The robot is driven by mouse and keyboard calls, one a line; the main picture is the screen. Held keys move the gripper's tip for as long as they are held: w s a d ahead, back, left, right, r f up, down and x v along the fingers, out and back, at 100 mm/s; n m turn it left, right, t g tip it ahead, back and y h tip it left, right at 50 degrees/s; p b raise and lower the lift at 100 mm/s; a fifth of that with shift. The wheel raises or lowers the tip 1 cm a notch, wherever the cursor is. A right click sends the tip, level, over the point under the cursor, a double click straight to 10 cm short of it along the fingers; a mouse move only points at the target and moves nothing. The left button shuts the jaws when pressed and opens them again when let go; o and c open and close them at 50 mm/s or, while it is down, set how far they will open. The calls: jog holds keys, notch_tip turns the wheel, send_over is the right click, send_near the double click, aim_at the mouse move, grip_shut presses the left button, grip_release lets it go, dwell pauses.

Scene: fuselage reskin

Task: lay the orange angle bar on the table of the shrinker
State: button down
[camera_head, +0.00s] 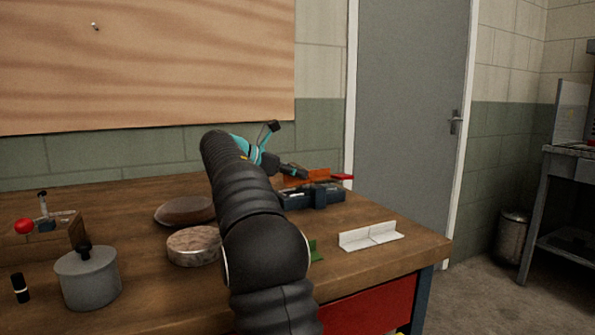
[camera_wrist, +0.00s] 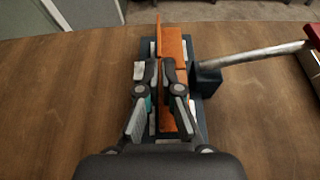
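The orange angle bar (camera_head: 325,175) lies on top of the shrinker (camera_head: 328,198), a dark blue tool with a red-ended lever on the workbench. In the wrist view the orange angle bar (camera_wrist: 173,42) runs lengthwise along the shrinker (camera_wrist: 203,125), with its thin upright flange toward the left. My gripper (camera_wrist: 155,70) is just over the bar, one finger on each side of the flange line. A narrow gap shows between the fingers, so it looks partly open. Contact with the flange cannot be made out. In the head view my gripper (camera_head: 290,170) is partly hidden behind my arm.
A white angle bar (camera_head: 370,236) stands on the wooden workbench (camera_head: 405,252) near its right edge. A green piece (camera_head: 316,249) is partly hidden by my arm. The lever (camera_wrist: 255,55) reaches right from the shrinker. Round discs and a grey pot (camera_head: 88,280) stand left.

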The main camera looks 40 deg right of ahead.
jog(key=shift+d+f, duration=0.1)
jog(key=shift+f, duration=1)
jog(key=c, duration=1.2)
grip_release()
jog(key=shift+s+r, duration=0.1)
jog(key=shift+c, duration=0.2)
jog(key=shift+d, duration=0.1)
jog(key=shift+w, duration=0.2)
jog(key=v, duration=0.3)
jog(key=shift+w+a, duration=0.35)
jog(key=shift+a, duration=0.05)
jog(key=a+r, duration=0.5)
jog(key=a, duration=0.2)
jog(key=shift+w, duration=0.35)
